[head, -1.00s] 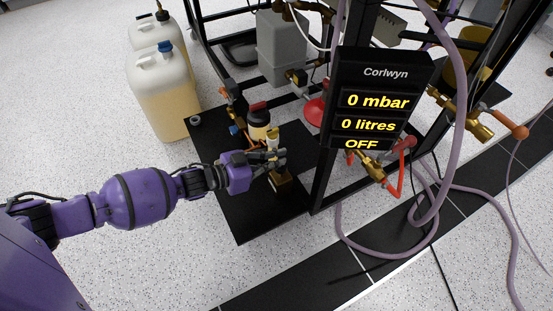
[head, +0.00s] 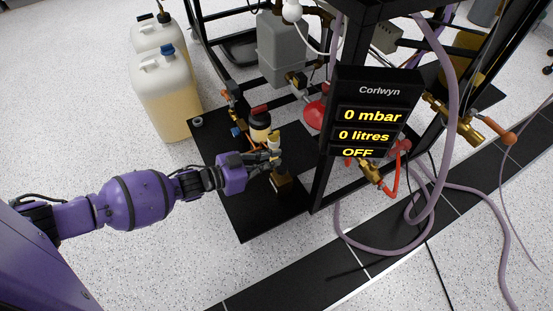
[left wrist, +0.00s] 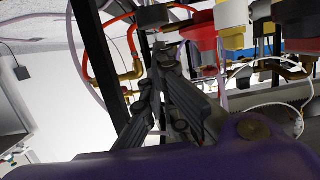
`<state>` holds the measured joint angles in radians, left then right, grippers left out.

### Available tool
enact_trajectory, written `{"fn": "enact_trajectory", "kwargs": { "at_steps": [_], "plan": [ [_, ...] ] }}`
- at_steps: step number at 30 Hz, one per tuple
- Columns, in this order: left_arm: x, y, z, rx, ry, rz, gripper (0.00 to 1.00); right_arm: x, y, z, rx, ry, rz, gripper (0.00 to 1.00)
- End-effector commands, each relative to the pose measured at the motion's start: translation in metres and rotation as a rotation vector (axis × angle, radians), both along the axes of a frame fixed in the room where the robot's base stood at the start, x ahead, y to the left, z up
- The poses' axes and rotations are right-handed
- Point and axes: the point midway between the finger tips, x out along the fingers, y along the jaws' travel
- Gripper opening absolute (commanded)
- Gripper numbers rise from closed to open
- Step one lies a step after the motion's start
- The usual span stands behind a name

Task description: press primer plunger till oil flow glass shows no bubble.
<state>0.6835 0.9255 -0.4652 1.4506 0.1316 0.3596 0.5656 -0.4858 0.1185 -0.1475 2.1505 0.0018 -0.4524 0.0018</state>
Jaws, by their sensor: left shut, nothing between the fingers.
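My left gripper (head: 276,157) is shut and empty over the black base plate (head: 245,218). Its fingers reach just above a small brass block (head: 281,184), which may be the primer pump. I cannot tell whether they touch its plunger, as the fingers cover that spot. A pale upright cylinder with a brass-coloured top (head: 273,139) stands just behind the fingers and may be the oil flow glass; bubbles are too small to tell. In the left wrist view the shut fingers (left wrist: 168,52) point up the picture toward a dark block (left wrist: 153,16). My right gripper is not in view.
A black display (head: 375,108) reads 0 mbar, 0 litres, OFF, right of the gripper. Two canisters, the nearer one (head: 166,100) showing best, stand back left. Mauve hoses (head: 345,232) lie on the right floor.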

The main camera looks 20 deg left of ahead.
Motion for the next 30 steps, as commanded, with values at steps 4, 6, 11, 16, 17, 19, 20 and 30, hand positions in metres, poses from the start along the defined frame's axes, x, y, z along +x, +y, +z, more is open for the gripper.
{"fn": "enact_trajectory", "kwargs": {
  "at_steps": [4, 6, 11, 16, 17, 19, 20, 30],
  "plan": [
    [-0.030, 0.023, 0.008, 0.002, 0.006, 0.001, 0.00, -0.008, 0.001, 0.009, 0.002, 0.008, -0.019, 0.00],
    [-0.040, 0.030, 0.011, 0.001, 0.004, 0.000, 0.00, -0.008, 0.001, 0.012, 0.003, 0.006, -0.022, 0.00],
    [-0.055, 0.042, 0.015, -0.001, 0.003, 0.001, 0.00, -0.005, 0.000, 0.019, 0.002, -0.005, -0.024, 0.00],
    [-0.061, 0.047, 0.017, -0.002, 0.003, 0.001, 0.00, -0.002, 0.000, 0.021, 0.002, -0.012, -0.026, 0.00],
    [-0.062, 0.047, 0.016, -0.002, 0.003, 0.001, 0.00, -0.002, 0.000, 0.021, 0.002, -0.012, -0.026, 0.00],
    [-0.062, 0.047, 0.016, -0.001, 0.002, 0.000, 0.00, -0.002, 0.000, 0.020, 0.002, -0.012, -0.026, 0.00],
    [-0.062, 0.047, 0.016, -0.001, 0.002, 0.000, 0.00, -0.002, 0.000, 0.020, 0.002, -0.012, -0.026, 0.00],
    [-0.061, 0.047, 0.016, -0.001, 0.002, 0.000, 0.00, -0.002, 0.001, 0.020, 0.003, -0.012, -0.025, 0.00]
  ]
}}
